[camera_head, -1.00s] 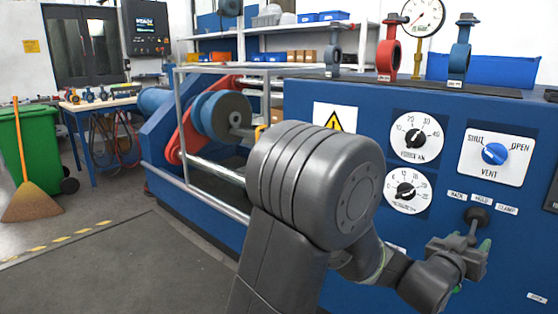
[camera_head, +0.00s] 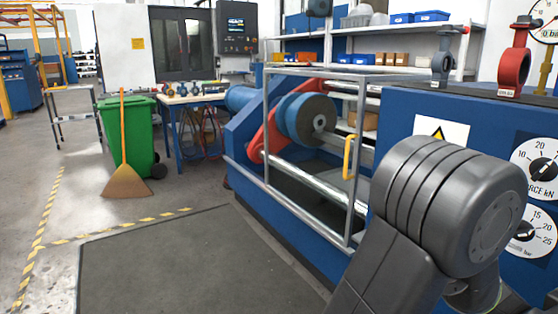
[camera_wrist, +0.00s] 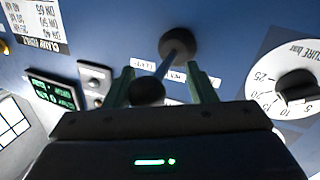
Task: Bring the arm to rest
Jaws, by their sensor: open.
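My gripper (camera_wrist: 160,70) shows in the wrist view with its two green-tipped fingers apart. A lever (camera_wrist: 165,64) with a dark round knob (camera_wrist: 147,92) stands out from the blue panel (camera_wrist: 120,25) between the fingers. The knob is near the gripper body. I cannot tell whether a finger touches the lever. In the head view the gripper is out of frame, and only my dark grey arm shows at the lower right.
A pressure dial (camera_wrist: 293,88) and a lit green display (camera_wrist: 52,92) flank the lever. The floor mat (camera_head: 190,265) is clear.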

